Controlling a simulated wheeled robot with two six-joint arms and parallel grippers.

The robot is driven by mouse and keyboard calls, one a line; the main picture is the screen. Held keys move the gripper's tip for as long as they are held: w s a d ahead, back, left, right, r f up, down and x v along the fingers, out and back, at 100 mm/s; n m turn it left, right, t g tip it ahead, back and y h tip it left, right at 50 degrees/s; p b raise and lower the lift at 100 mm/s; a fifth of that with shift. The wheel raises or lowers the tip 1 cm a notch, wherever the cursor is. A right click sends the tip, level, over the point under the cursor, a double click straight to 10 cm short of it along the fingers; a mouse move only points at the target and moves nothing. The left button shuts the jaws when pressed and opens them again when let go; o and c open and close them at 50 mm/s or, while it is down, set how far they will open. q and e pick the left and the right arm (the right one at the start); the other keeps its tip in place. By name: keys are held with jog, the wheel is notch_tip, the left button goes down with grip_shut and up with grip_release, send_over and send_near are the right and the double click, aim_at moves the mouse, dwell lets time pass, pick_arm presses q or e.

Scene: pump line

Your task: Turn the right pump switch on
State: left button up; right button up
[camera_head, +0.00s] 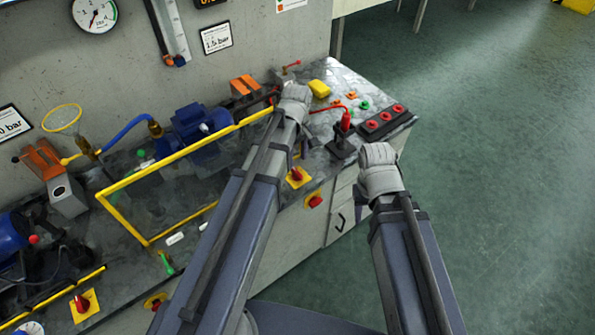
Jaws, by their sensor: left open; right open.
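The right pump switch looks to be a red rotary knob on a yellow plate (298,177), on the bench top near the front edge. Its exact turn position is too small to tell. A second red knob on a yellow plate (314,201) sits on the bench's front face just below it. My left gripper (302,148) hangs just beyond the upper knob, open, mostly hidden by my wrist. My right gripper (361,190) is off the bench's front edge, right of both knobs, open and largely hidden behind its wrist.
A black panel with red buttons (381,122) and a red-handled lever (345,122) stand at the bench's right end. A yellow pipe frame (170,160) and blue pump (195,125) lie left. Another red-yellow switch (84,304) is at lower left. The green floor at right is clear.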

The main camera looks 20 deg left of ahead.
aim_at(297, 172)
pick_arm(q)
notch_tip(297, 172, down, 6)
jog(key=b, duration=0.5)
jog(key=shift+f+b, duration=0.15)
jog(key=shift+b, duration=0.15)
grip_shut()
